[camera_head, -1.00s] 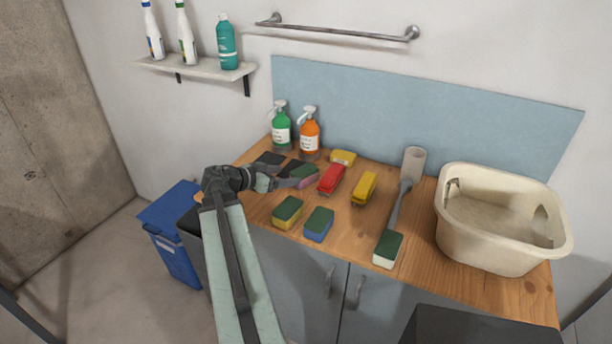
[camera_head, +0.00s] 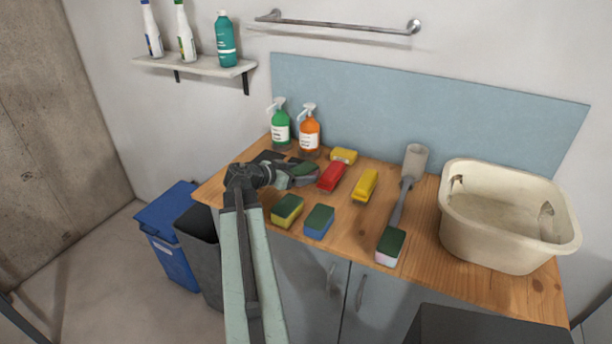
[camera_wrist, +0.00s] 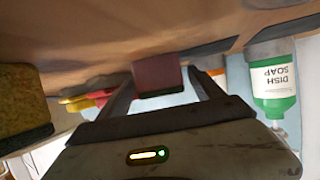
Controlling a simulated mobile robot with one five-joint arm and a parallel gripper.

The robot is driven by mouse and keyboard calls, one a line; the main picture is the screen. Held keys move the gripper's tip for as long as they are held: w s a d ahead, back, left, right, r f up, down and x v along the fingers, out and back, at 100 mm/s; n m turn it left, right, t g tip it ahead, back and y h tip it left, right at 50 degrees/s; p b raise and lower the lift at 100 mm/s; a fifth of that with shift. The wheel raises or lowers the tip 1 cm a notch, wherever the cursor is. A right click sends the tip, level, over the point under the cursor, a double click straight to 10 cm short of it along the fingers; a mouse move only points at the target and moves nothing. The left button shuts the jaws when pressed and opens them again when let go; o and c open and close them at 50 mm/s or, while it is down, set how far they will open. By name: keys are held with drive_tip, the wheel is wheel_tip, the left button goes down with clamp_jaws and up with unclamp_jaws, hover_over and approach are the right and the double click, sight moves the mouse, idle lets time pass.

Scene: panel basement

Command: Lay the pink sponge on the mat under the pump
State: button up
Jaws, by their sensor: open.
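The pink sponge, green on top, lies on the wooden counter; its green top (camera_head: 307,169) shows just past my gripper (camera_head: 299,178). In the wrist view, which is upside down, its pink side (camera_wrist: 158,73) is between my open fingers (camera_wrist: 162,78); I cannot tell whether they touch it. Two pump bottles stand at the back left: a green one (camera_head: 281,128) and an orange one (camera_head: 310,132). A dark mat (camera_head: 267,156) lies in front of the green pump. A second dark mat (camera_wrist: 208,47) shows beside the sponge in the wrist view; my gripper partly hides it in the head view.
Yellow-green (camera_head: 288,210) and blue-green (camera_head: 319,221) sponges lie near the front edge. Red (camera_head: 332,176) and yellow (camera_head: 365,185) brushes lie to the right. A long-handled brush (camera_head: 398,212), a pale sponge (camera_head: 390,256) and a cream basin (camera_head: 500,235) are further right.

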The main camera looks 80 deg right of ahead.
sight(299, 171)
drive_tip(key=c, duration=1.5)
wheel_tip(299, 171, up, 10)
drive_tip(key=p, duration=1)
drive_tip(key=shift+r, duration=0.2)
drive_tip(key=shift+f, duration=0.1)
drive_tip(key=shift+w, duration=0.15)
